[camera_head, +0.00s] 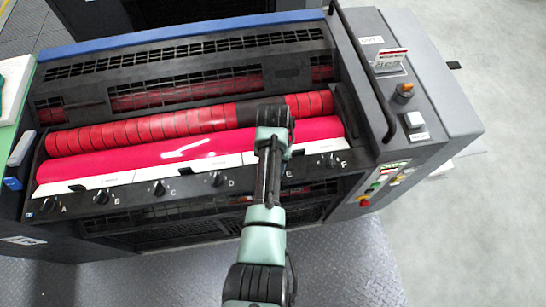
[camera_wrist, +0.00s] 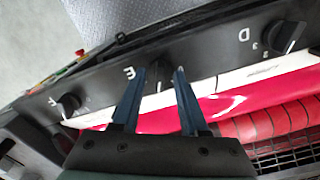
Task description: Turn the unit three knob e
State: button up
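Knob E (camera_wrist: 160,76) is a dark knob on the black front rail, beside its letter E, and shows between my fingertips in the wrist view. My gripper (camera_wrist: 160,72) is open, with one finger on each side of the knob. I cannot tell whether either finger touches it. In the head view my arm hides the knob and the gripper's fingers; only the letter E shows at the arm's right edge. The ink unit (camera_head: 190,165) has red rollers behind the rail.
Knob D (camera_wrist: 288,36) and knob F (camera_wrist: 67,104) sit on either side along the rail. Knobs A (camera_head: 45,205), B (camera_head: 100,197) and C (camera_head: 158,187) are farther left. A control panel with coloured buttons (camera_head: 384,178) stands at the right. Metal floor (camera_head: 340,265) is clear in front.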

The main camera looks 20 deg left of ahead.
jog(key=shift+r, duration=0.1)
notch_tip(320, 180, up, 13)
jog(key=b, duration=0.2)
dwell(0.5)
dwell(0.5)
jog(key=w+d+r+t+y+b, duration=0.2)
jog(key=w+r+t+b, duration=0.2)
jog(key=w+r+t, duration=0.7)
jog(key=w+d+r+t+b, duration=0.1)
jog(key=d+r+t, duration=0.1)
jog(key=r, duration=0.5)
jog(key=w+d+r+t, duration=0.1)
jog(key=w+r+t, duration=0.1)
jog(key=r, duration=0.6)
jog(key=s+d+r+t+b, duration=0.1)
jog(key=s+d+r+t, duration=0.2)
jog(key=s+r, duration=0.3)
jog(key=s+d+r+m+t+h+b, duration=0.1)
jog(key=s+d+r+t, duration=0.2)
jog(key=r, duration=0.7)
jog(key=s+d+r+t+h+b, duration=0.1)
jog(key=s+d+r+t, duration=0.2)
jog(key=s+r+t, duration=0.3)
jog(key=s+r, duration=0.2)
jog(key=s, duration=0.1)
jog(key=shift+s+r+m, duration=0.15)
jog(key=shift+s+m, duration=0.05)
jog(key=shift+m, duration=0.2)
